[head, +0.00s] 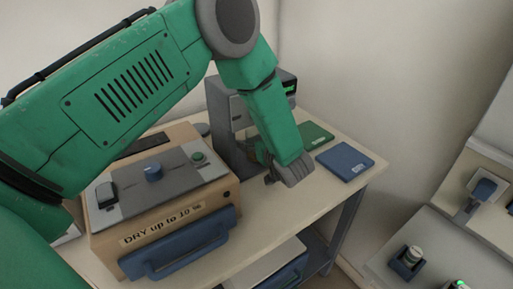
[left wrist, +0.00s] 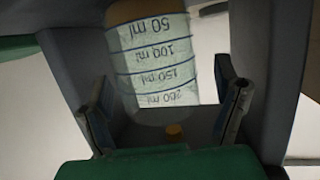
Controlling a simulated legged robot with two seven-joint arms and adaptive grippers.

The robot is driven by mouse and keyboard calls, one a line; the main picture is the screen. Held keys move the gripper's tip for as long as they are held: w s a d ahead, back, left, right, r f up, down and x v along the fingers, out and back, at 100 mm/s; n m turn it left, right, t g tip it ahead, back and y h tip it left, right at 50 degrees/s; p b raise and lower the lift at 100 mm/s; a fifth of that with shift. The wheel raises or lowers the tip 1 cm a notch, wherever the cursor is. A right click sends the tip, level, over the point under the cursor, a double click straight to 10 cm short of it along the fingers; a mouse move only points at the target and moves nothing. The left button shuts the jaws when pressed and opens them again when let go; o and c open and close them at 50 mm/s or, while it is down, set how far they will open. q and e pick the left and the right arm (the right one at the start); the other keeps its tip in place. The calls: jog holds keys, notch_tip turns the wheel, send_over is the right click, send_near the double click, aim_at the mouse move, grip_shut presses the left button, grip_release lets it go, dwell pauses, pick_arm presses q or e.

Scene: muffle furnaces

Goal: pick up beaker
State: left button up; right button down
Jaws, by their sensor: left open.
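The beaker (left wrist: 152,60) shows in the left wrist view, with a pale scale marked 50 to 200 ml that reads upside down in the picture. Its top part in the picture is brownish. My left gripper (left wrist: 165,112) is open, with one finger on each side of the beaker's lower part in the picture. I see gaps beside it and cannot tell any contact. In the head view my left gripper (head: 272,172) is beside a grey device (head: 228,125) on the table. The beaker is not clearly visible there, hidden by my arm. My right gripper is not in view.
A tan furnace labelled DRY (head: 165,235) with a blue handle (head: 180,246) stands at the table's front left. A green book (head: 316,135) and a blue book (head: 345,161) lie right of the gripper. Another bench with small items (head: 408,262) is at the right.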

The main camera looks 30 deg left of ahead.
pick_arm(q)
jog(key=shift+w+a+f, duration=0.2)
jog(key=shift+a, duration=0.1)
jog(key=shift+d+r, duration=0.1)
jog(key=shift+d, duration=0.15)
jog(key=c, duration=1.3)
jog(key=shift+c, duration=0.8)
jog(key=shift+r, duration=0.2)
